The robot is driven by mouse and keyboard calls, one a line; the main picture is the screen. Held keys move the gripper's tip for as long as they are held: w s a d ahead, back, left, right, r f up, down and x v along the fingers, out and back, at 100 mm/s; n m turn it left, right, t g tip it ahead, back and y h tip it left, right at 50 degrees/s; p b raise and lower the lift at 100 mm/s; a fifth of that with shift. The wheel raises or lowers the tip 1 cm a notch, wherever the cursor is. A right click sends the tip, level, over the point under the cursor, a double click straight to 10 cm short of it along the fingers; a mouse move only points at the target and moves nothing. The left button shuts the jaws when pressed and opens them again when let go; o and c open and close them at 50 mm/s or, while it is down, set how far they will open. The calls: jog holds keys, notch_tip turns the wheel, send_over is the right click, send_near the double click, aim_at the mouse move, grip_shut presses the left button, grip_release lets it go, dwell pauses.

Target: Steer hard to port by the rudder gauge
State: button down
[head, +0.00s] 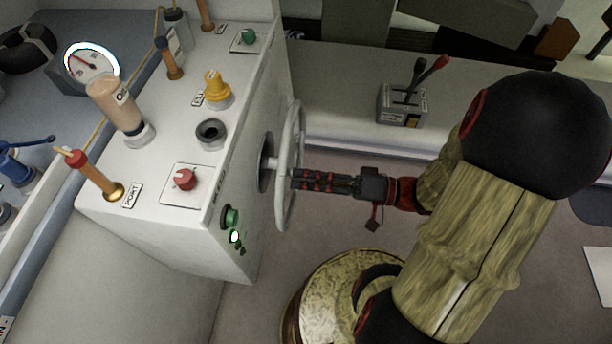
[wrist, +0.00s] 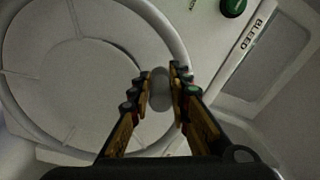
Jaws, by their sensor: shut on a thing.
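A grey steering wheel (head: 287,166) stands on the side face of the white console, seen nearly edge-on in the head view. In the wrist view the wheel's rim (wrist: 179,35) curves around a round hub plate. My gripper (head: 297,179) reaches the wheel from the right and is shut on it; in the wrist view its two fingers (wrist: 160,85) close around a small grey grip on the rim. The round rudder gauge (head: 91,62) sits at the top left with a white rim and a red needle pointing to the upper left. Its markings are too small to read.
The white console top (head: 165,160) carries a red knob (head: 184,179), a yellow knob (head: 216,90) and several upright levers. A throttle box (head: 403,104) with a red and a black lever stands on the bench behind my arm.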

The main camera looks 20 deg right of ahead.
jog(key=shift+w+d+f, duration=0.15)
jog(key=shift+f, duration=0.05)
jog(key=c, duration=1.9)
grip_release()
jog(key=shift+w+d, duration=0.1)
jog(key=shift+w, duration=0.05)
jog(key=shift+o, duration=1.2)
jog(key=v, duration=1.2)
